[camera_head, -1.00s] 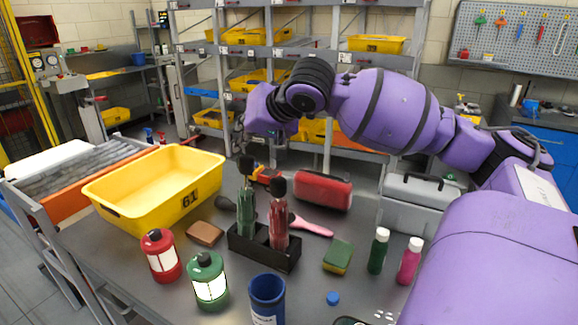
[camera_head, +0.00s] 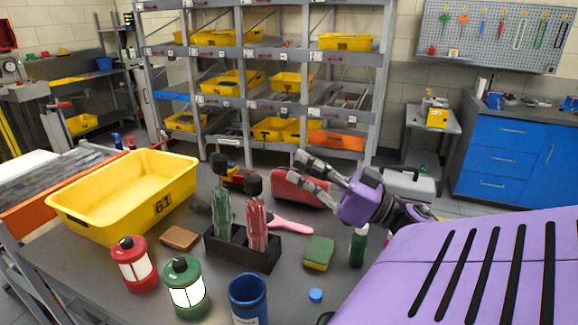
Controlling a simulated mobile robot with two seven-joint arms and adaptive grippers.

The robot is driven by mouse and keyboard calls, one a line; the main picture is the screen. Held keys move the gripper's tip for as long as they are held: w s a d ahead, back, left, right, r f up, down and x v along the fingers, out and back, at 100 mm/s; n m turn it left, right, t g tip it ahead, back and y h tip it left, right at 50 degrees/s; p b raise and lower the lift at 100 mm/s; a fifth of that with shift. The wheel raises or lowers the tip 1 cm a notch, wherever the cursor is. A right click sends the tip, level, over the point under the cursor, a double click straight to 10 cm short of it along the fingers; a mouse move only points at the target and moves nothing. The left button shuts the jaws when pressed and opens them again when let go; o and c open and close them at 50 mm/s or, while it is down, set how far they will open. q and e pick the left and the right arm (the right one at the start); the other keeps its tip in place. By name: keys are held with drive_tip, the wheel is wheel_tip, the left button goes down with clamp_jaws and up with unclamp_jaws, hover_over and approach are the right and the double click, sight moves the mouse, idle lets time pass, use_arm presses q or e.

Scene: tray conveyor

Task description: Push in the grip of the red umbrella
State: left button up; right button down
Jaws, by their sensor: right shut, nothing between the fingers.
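The red umbrella (camera_head: 257,227) is folded and stands upright in a black two-slot holder (camera_head: 240,249). Its dark grip (camera_head: 253,186) sticks up at the top. A green umbrella (camera_head: 222,209) with a black grip (camera_head: 219,163) stands beside it in the left slot. My right gripper (camera_head: 297,163) is up and to the right of the red umbrella's grip in the picture, apart from it. It is shut and empty, its fingers pointing left. My left gripper is out of view.
A yellow bin (camera_head: 120,190) stands at the left. Red (camera_head: 134,268) and green (camera_head: 185,290) lanterns and a blue cup (camera_head: 249,298) are in front. A red case (camera_head: 290,188), pink brush (camera_head: 290,224), sponge (camera_head: 319,252) and green bottle (camera_head: 358,246) are nearby.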

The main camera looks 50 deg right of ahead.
wheel_tip(320, 180, up, 4)
drive_tip(key=f+p, duration=0.1)
drive_tip(key=p, duration=0.1)
hover_over(254, 184)
drive_tip(key=s+d, duration=0.2)
drive_tip(key=d, duration=0.1)
drive_tip(key=f, duration=0.2)
drive_tip(key=f+b, duration=0.1)
drive_tip(key=f, duration=0.1)
drive_tip(key=shift+w+a, duration=0.1)
drive_tip(key=shift+a, duration=0.1)
